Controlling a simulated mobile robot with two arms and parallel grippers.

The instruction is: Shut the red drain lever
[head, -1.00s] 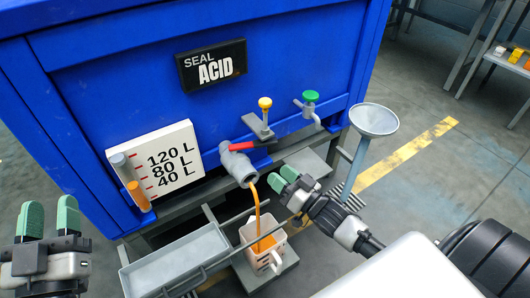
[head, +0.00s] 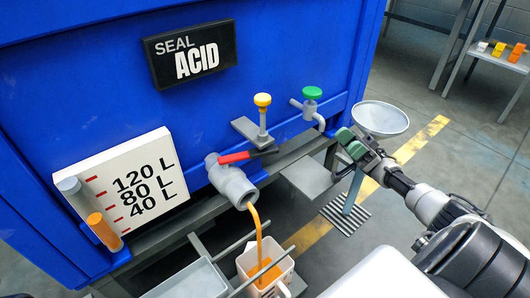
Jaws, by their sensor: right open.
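The red drain lever (head: 234,158) sits on top of the grey drain valve (head: 232,183) on the front of the blue tank and points to the right. Orange liquid (head: 259,235) runs from the spout into a white container (head: 286,279) below. My right gripper (head: 350,143) has green fingertips and is open and empty. It shows to the right of the lever, clear of it, beside the funnel. My left gripper is out of view.
A yellow-topped valve (head: 262,100) and a green-knobbed tap (head: 312,93) are above and right of the lever. A grey funnel (head: 381,118) stands at the right. A level gauge (head: 130,188) is at the left. A grey tray (head: 183,281) lies below.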

